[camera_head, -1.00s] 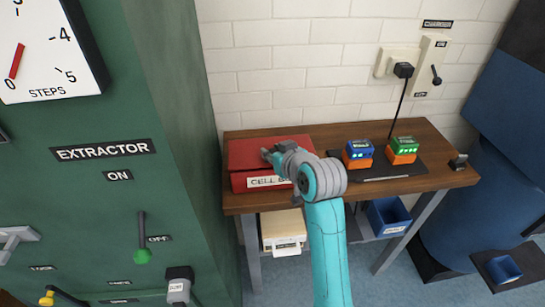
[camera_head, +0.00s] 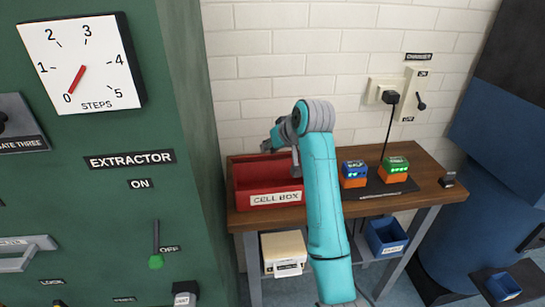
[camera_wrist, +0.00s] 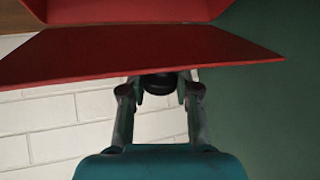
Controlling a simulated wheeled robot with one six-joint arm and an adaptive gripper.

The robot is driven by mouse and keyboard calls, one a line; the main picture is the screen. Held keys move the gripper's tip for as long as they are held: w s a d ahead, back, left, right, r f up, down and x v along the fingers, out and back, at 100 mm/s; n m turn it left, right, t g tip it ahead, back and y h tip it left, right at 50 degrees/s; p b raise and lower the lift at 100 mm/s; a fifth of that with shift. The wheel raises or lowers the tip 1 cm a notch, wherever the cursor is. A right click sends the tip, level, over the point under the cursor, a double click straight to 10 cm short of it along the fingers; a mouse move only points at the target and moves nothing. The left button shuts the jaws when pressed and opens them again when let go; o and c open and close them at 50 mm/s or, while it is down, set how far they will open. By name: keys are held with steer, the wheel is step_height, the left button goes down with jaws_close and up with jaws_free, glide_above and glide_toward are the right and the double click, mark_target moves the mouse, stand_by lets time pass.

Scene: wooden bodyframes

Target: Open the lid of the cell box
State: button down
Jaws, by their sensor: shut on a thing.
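The red cell box (camera_head: 242,203) stands at the left end of the wooden table, its label facing front. In the head view its top is open and the dark red inside shows, partly hidden by my arm. In the wrist view the red lid (camera_wrist: 150,55) is a tilted panel seen close up, with a black knob (camera_wrist: 158,84) on it. My gripper (camera_wrist: 160,92) is shut on this knob, one finger on each side. In the head view my gripper (camera_head: 271,145) is above the back of the box.
A blue-topped cell (camera_head: 354,169) and a green-topped cell (camera_head: 396,164) sit in orange bases on a dark mat to the right. A cable runs up to a wall plug (camera_head: 390,97). The green extractor cabinet (camera_head: 130,215) stands close on the left.

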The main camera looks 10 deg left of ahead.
steer(key=shift+w+a+r, duration=0.15)
steer(key=shift+w+r, duration=0.25)
steer(key=shift+w, duration=0.2)
steer(key=shift+w+a+r, duration=0.1)
steer(key=shift+w+r, duration=0.25)
steer(key=shift+w, duration=0.2)
steer(key=shift+w+a+r, duration=0.15)
steer(key=shift+w+a, duration=0.05)
steer(key=shift+w, duration=0.45)
steer(key=shift+w+a+f+m+g+h, duration=0.1)
steer(key=shift+w+a+g+h, duration=0.1)
steer(key=shift+w+g, duration=0.4)
steer(key=shift+w+a+f+m+g+h, duration=0.1)
steer(key=shift+w+a+g+h, duration=0.2)
steer(key=shift+w, duration=0.45)
steer(key=shift+w+f+m+g+h, duration=0.1)
steer(key=shift+w+g, duration=0.4)
steer(key=shift+w, duration=0.2)
steer(key=c, duration=0.8)
jaws_free()
steer(key=shift+f, duration=0.1)
